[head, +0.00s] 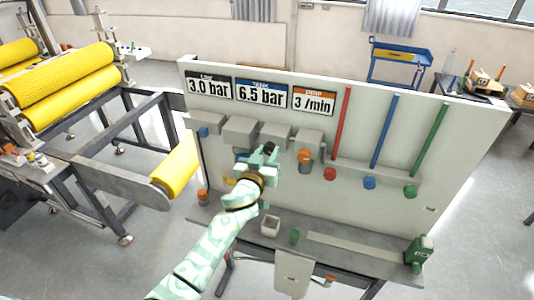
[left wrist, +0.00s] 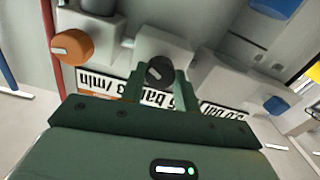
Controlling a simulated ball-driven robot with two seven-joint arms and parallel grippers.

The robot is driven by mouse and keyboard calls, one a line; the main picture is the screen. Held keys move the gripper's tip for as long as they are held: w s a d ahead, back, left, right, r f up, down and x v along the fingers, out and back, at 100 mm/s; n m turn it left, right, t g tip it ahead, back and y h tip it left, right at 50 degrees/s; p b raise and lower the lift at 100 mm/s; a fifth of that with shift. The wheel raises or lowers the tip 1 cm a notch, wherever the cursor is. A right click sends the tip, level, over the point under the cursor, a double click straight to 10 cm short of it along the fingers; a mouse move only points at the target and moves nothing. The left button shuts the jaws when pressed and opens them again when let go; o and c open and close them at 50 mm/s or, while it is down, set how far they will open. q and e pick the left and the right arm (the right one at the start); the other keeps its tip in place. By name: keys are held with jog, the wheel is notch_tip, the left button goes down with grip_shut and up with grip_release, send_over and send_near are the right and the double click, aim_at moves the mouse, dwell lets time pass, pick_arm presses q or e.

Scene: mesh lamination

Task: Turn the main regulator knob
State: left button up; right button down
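The black knob (head: 270,148) on the middle housing has a pale pointer mark, seen close up in the left wrist view (left wrist: 158,70). My left gripper (head: 266,156) is at this knob, with one finger on each side of it. I cannot tell whether the fingers press on it. The orange knob (head: 305,156) is to its right and shows at the left of the wrist view (left wrist: 72,47). A blue knob (left wrist: 275,105) shows at the right there. My right gripper is not in view.
Signs above read 3.0 bar (head: 208,86), 6.5 bar (head: 261,93) and 3 /min (head: 313,100). Red, blue and green tubes (head: 428,147) stand on the panel's right, with coloured knobs below. A ledge (head: 350,247) holds a small cup. Machinery with yellow rollers (head: 72,84) stands left.

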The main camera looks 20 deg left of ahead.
pick_arm(q)
jog(key=m, duration=0.3)
jog(key=shift+m, duration=2.2)
jog(key=o, duration=1)
